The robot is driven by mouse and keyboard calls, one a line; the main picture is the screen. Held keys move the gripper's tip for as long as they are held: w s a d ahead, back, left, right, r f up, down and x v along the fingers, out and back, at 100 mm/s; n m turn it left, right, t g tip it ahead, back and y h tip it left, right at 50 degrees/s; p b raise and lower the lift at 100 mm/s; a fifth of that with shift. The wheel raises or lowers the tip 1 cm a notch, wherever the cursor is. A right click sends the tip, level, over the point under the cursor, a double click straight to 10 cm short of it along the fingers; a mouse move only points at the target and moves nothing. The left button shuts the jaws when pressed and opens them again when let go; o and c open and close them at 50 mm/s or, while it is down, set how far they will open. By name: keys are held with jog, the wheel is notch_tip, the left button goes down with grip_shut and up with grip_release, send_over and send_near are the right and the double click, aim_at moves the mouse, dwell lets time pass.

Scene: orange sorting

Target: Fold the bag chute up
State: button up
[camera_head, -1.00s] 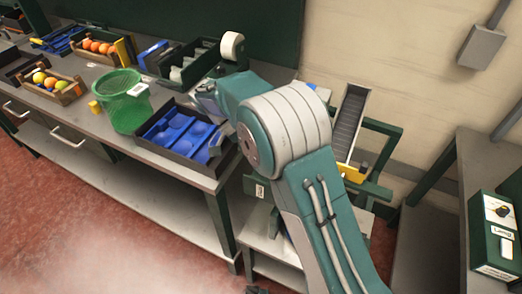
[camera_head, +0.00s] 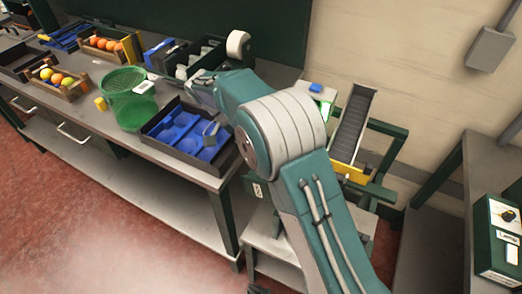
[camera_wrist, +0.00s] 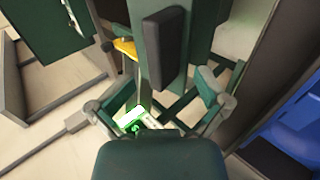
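A dark ribbed ramp with a yellow lower end, which looks like the bag chute (camera_head: 354,122), stands sloping on a green frame at the right of the head view. My gripper (camera_wrist: 168,80) shows in the wrist view with its two fingers wide apart and nothing between them. A dark grey bar (camera_wrist: 165,48) on a green upright part lies beyond the fingers, apart from them. A yellow piece (camera_wrist: 125,47) shows to its left; I cannot tell if it is the chute's end. In the head view my arm hides most of the gripper.
A dark tray with a blue insert (camera_head: 160,140), a green basket (camera_head: 128,100) and fruit crates (camera_head: 72,91) stand on the long bench. A small box with a green-lit face (camera_head: 322,95) is beside the ramp. A green box (camera_head: 497,240) stands on the right table.

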jog(key=v, duration=0.3)
jog(key=shift+w+a+r, duration=0.15)
jog(key=shift+a, duration=0.05)
dwell(0.3)
jog(key=s+d+r+n+t+y, duration=0.1)
jog(key=s+d+r+t+y, duration=0.2)
jog(key=d+r, duration=0.4)
jog(key=s+d+r+n+y, duration=0.1)
jog(key=s+d+r+y, duration=0.2)
jog(key=s+d+r, duration=0.35)
jog(key=s+d+f+n+t+y, duration=0.2)
jog(key=s+d+t, duration=0.4)
jog(key=s+d, duration=0.4)
jog(key=s+f, duration=0.1)
jog(key=s, duration=0.2)
jog(key=shift+s+d+y, duration=0.3)
jog(key=shift+s, duration=0.1)
